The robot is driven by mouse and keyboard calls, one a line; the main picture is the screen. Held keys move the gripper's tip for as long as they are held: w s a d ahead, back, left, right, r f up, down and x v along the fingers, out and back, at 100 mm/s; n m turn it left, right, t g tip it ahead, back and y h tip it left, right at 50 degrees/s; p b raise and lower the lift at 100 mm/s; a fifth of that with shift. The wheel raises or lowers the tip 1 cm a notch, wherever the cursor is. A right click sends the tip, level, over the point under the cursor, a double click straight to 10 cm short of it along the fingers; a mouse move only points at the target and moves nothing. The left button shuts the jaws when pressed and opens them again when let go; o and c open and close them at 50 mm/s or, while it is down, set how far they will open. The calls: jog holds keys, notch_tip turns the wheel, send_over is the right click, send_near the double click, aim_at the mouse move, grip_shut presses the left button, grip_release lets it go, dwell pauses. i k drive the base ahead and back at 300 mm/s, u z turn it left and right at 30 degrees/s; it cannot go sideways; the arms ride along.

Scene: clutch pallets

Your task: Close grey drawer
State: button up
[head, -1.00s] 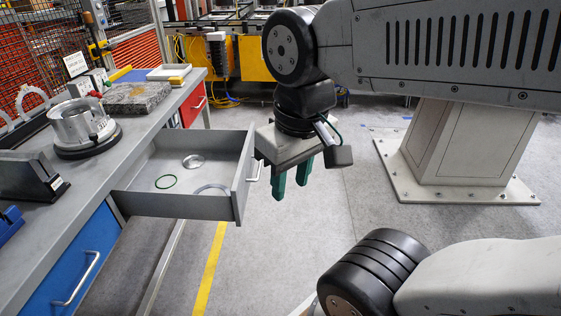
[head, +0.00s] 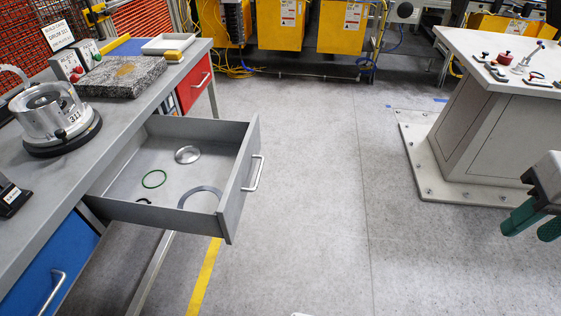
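The grey drawer (head: 232,190) stands open, pulled out to the right from under the workbench. Its front has a silver bar handle (head: 254,174). Inside lie a green ring (head: 154,179), a metal disc (head: 188,154), a larger grey ring (head: 200,197) and a small black piece. My gripper (head: 527,222) is at the far right edge, partly cut off, with green fingers pointing down. It is well away from the drawer. Its fingers show some space between them, but I cannot tell what lies between them.
The workbench (head: 50,180) carries a metal drum fixture (head: 56,115), a granite block (head: 122,77) and a white tray (head: 168,44). A red drawer (head: 194,84) and a blue drawer (head: 48,268) are shut. A pedestal table (head: 497,48) stands at the right. The floor between is clear.

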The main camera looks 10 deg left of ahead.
aim_at(230, 149)
jog(key=i, duration=1.05)
jog(key=z, duration=0.05)
jog(key=k, duration=1)
jog(key=u, duration=1.35)
jog(key=i, duration=0.5)
